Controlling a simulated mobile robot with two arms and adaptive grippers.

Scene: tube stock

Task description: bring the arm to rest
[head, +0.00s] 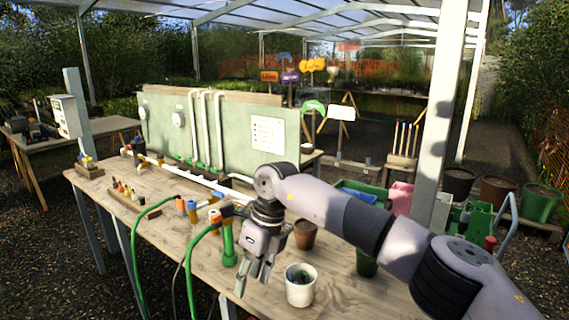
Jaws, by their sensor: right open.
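My right arm comes in from the lower right and reaches over the wooden table (165,222). My right gripper (254,286) hangs over the table's front part, fingers pointing down and apart, with nothing between them. It is just left of a white pot (300,287) with small dark and coloured items in it. A green tube (228,245) with an orange top stands just left of the gripper. My left gripper does not show.
A brown pot (305,234) and a dark green pot (367,263) stand near my arm. Green hoses (190,270) hang over the front edge. A white pipe (195,178) runs along the table before a pale green board (220,130). A white post (437,120) rises at right.

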